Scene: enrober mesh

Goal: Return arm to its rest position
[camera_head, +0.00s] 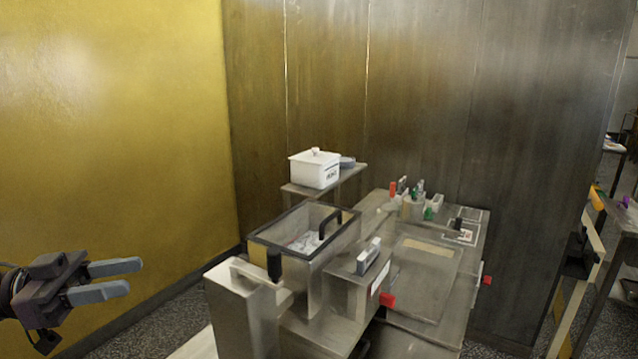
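My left gripper (122,279) comes in from the left edge in the head view. Its two grey fingers point right and stand apart, with nothing visible between them. It is in front of the yellow wall, left of the metal machine and clear of it. My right gripper does not show in this view.
The metal machine (424,253) has an open basin (268,239) with black handles. A white lidded box (314,169) stands on a small shelf behind it. Small coloured items sit at the machine's back. Dark metal panels (420,100) rise behind. Speckled floor lies between gripper and machine.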

